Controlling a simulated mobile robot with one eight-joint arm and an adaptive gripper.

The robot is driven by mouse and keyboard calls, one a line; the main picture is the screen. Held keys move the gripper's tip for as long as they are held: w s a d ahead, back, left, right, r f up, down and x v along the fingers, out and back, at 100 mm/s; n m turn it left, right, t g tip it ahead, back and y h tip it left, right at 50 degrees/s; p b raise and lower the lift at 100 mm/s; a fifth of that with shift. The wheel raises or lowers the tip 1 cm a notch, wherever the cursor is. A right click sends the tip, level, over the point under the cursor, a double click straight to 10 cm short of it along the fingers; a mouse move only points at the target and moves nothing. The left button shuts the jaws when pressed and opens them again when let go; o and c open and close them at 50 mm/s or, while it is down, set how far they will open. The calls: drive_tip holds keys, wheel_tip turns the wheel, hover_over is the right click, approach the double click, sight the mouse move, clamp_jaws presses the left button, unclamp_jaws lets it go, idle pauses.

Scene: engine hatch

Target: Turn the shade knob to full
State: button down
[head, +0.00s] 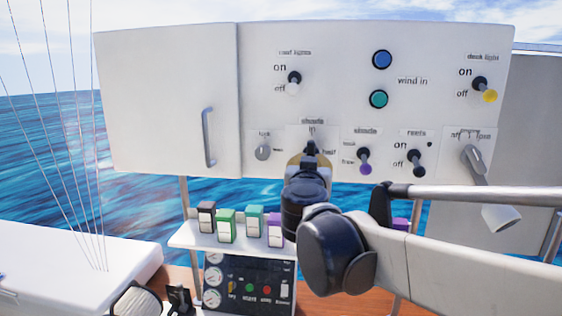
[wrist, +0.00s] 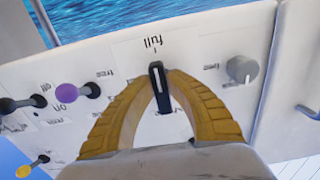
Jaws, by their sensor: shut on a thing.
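The shade knob (wrist: 160,90) is a slim black knob with a white line on its face. In the wrist view it lies between the yellow fingers of my gripper (wrist: 158,79), which is shut on it. The picture there is upside down, and the "full" label (wrist: 152,43) sits just beyond the knob's upper end, with the white line towards it. In the head view my gripper (head: 308,160) reaches up to the panel (head: 345,100) under the shade label. My wrist and fingers hide much of the knob there. The "half" label (head: 329,152) shows to its right.
A grey knob (head: 263,152) is close on the left. A purple-tipped switch (head: 364,160) and a black switch (head: 416,160) stick out on the right. A door handle (head: 208,137) is further left. A shelf with several coloured rockers (head: 226,226) stands below.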

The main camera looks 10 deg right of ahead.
idle(0.3)
drive_tip(key=c, duration=1.3)
unclamp_jaws()
drive_tip(key=shift+c, duration=0.2)
drive_tip(key=v, duration=1.2)
